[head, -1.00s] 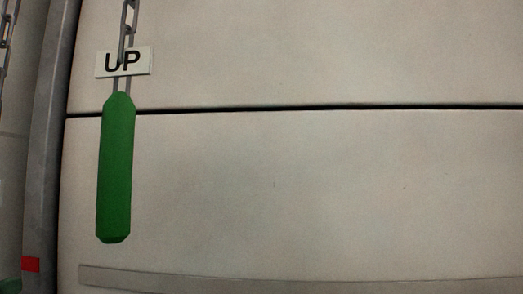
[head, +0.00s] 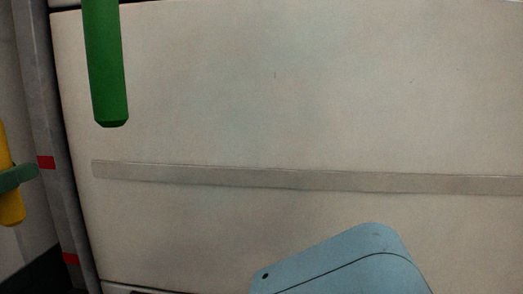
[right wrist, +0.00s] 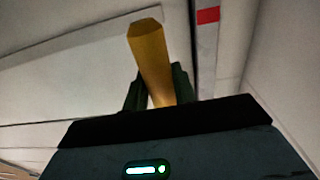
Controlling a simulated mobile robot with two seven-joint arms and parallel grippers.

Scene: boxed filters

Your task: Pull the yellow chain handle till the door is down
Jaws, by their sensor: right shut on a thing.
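The yellow handle (head: 10,210) shows at the left edge of the head view, cut off by the frame. A dark green finger of my right gripper (head: 18,177) lies across it. In the right wrist view the yellow handle (right wrist: 148,50) stands between the two dark fingers of my right gripper (right wrist: 157,80), which is shut on it. Its chain is out of view. The pale door (head: 300,100) fills most of the head view. A dark line shows below its panel at the lower left; the rest of its lower edge is out of view. My left gripper is not in view.
A green handle (head: 106,70) hangs in front of the door at the upper left. A grey post (head: 40,110) with red marks (head: 46,162) runs between the door and the yellow handle. A flat grey strip (head: 300,180) crosses the door.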

